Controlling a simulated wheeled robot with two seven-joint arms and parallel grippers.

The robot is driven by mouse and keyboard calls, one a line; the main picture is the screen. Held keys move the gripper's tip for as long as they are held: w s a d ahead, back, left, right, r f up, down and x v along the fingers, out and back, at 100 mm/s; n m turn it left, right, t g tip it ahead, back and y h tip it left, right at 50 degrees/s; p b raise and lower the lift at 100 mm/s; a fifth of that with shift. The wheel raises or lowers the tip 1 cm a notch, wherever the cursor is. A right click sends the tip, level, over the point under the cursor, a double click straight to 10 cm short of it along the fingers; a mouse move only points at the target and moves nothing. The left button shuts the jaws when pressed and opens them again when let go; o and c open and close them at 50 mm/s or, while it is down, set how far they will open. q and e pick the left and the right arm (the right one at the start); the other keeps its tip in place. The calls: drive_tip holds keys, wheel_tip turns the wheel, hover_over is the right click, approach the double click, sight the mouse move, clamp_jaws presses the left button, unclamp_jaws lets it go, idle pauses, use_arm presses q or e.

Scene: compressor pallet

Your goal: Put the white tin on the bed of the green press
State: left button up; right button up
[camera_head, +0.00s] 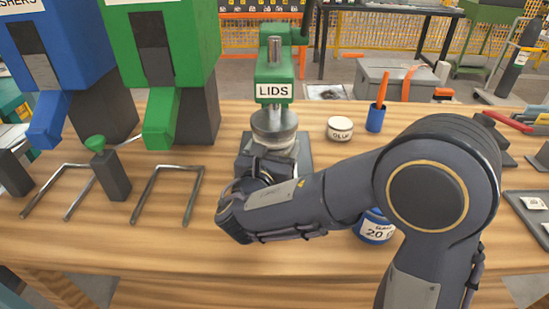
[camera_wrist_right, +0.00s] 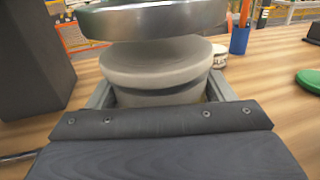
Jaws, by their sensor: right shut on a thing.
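The green press (camera_head: 274,68), labelled LIDS, stands on the bench in the middle of the head view. Its round metal head (camera_head: 273,121) also fills the top of the right wrist view (camera_wrist_right: 150,20). My right gripper (camera_wrist_right: 160,95) is at the press, shut on the white tin (camera_wrist_right: 155,65), a pale round thing with a wider top, directly under the head. In the head view my arm hides most of the tin. The tin's underside and the bed surface beneath it are hidden, so I cannot tell whether they touch. My left gripper is not in view.
A blue tin (camera_head: 376,228) is partly behind my arm. Blue (camera_head: 64,45) and green (camera_head: 165,45) dispensers and metal rails (camera_head: 180,168) stand at left.

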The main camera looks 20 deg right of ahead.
drive_tip(key=shift+f+b, duration=0.4)
drive_tip(key=shift+f, duration=1.25)
drive_tip(key=shift+f, duration=0.2)
drive_tip(key=o, duration=1.7)
drive_tip(key=shift+r, duration=0.1)
drive_tip(key=shift+r, duration=0.25)
drive_tip(key=v, duration=1.2)
drive_tip(key=shift+f+p, duration=0.2)
drive_tip(key=shift+p, duration=0.15)
